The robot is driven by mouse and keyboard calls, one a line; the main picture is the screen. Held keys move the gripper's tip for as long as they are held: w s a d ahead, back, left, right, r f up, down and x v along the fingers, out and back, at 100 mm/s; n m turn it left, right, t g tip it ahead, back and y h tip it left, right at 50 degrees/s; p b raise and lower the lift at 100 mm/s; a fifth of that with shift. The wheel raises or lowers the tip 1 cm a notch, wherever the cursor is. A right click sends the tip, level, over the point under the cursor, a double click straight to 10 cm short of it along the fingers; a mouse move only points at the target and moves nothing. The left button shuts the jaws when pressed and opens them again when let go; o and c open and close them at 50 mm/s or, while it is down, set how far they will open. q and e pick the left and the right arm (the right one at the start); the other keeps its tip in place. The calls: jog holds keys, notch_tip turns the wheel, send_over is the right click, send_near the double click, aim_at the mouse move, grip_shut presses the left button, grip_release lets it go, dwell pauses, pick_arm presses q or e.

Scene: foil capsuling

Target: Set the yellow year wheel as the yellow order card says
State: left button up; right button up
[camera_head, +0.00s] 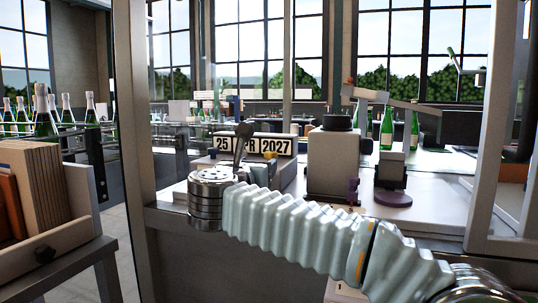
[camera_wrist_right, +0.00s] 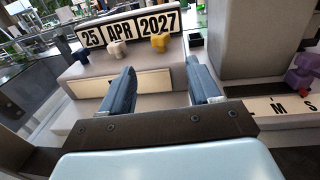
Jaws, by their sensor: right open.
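The date unit shows 25, APR and 2027 on white plates in the right wrist view. The year wheel (camera_wrist_right: 158,22) reads 2027, with a yellow knob (camera_wrist_right: 160,43) below it. In the head view the year (camera_head: 277,146) also reads 2027, and my right gripper partly covers APR. My right gripper (camera_wrist_right: 160,66) is open and empty, its two dark blue fingers apart, pointing at the unit's front just below the yellow knob. In the head view one dark finger (camera_head: 243,140) shows in front of the unit. I cannot make out a yellow order card. My left gripper is not in view.
A grey block (camera_head: 334,160) stands right of the unit, with purple knobs (camera_wrist_right: 300,76) beyond. A metal post (camera_head: 131,110) and a crate (camera_head: 50,245) stand left.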

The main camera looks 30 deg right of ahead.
aim_at(270, 155)
jog(key=p+x, duration=0.2)
jog(key=x, duration=0.9)
jog(key=shift+w+d+p, duration=0.15)
jog(key=shift+d+p, duration=0.05)
jog(key=shift+p, duration=0.2)
jog(key=c, duration=1)
jog(key=shift+d+f+n+t+y+b, duration=0.2)
jog(key=shift+n+t+y+b, duration=0.25)
jog(key=shift+b, duration=0.4)
jog(key=shift+c, duration=0.2)
jog(key=shift+n+t+y, duration=0.35)
jog(key=shift+y, duration=0.2)
jog(key=shift+r+n+t+y+b, duration=0.15)
jog(key=shift+n+t+y+b, duration=0.25)
jog(key=shift+y, duration=0.3)
jog(key=shift+a, duration=0.1)
